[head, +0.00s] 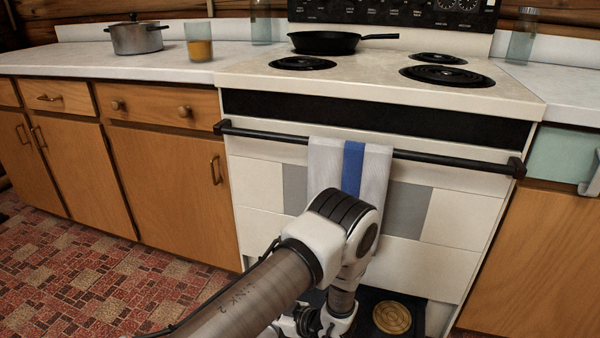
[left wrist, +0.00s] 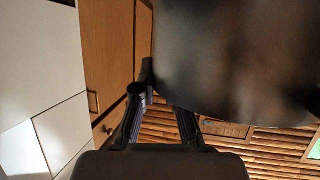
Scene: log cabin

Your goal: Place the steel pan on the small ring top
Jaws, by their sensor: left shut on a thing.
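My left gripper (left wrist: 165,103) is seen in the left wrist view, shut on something. A large, dark, smooth, rounded thing (left wrist: 235,55) fills the upper right there, very close. It looks like the steel pan, but the grip point is unclear. The stove top has a small bare ring at front left (head: 302,63), another at back right (head: 438,57), and a larger one at front right (head: 440,76). My right gripper is not in view.
A black skillet (head: 323,42) sits at the stove's back left. A striped towel (head: 325,160) hangs on the oven rail (head: 450,158). A lidded pot (head: 137,38) and an amber-filled glass (head: 199,48) stand on the left counter. A jar (head: 521,38) stands at right.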

